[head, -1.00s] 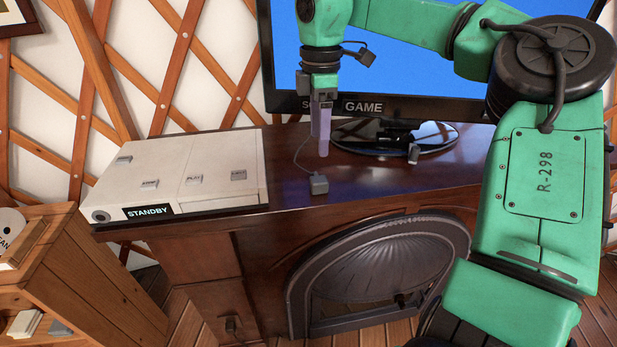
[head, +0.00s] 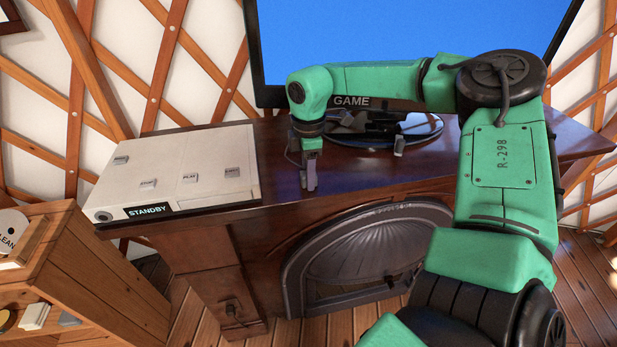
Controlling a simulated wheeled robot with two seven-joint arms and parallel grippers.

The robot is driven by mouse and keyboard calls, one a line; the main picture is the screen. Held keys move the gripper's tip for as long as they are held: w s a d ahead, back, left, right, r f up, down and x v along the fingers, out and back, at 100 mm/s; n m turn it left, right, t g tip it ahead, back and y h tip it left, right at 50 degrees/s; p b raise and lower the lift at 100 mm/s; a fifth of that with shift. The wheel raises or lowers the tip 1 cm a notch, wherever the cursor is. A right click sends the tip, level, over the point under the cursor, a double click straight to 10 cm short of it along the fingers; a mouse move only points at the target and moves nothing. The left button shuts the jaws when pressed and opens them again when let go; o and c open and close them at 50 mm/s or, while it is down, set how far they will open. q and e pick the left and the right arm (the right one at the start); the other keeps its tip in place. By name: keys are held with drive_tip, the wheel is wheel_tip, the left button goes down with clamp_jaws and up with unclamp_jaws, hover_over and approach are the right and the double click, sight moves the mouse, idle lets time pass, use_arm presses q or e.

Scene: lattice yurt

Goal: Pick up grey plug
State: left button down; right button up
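The grey plug that lay on the dark wooden mantel (head: 350,178) is now hidden at or behind my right gripper (head: 309,186). A bit of its thin cord (head: 291,158) shows beside the wrist. My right gripper points down with its fingertips at the mantel top, near the front edge. I cannot tell whether its fingers are around the plug or only in front of it. Another small grey block (head: 399,146) sits by the screen's stand. My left gripper is out of view.
A white console (head: 180,172) with small grey buttons and a "STANDBY" display stands left of the gripper. The screen (head: 410,40) on its black round stand (head: 425,128) is behind. A wooden shelf (head: 90,270) stands at lower left.

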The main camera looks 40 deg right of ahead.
clamp_jaws()
wheel_tip(320, 180, up, 9)
drive_tip(key=b, duration=0.3)
drive_tip(key=shift+r, duration=0.6)
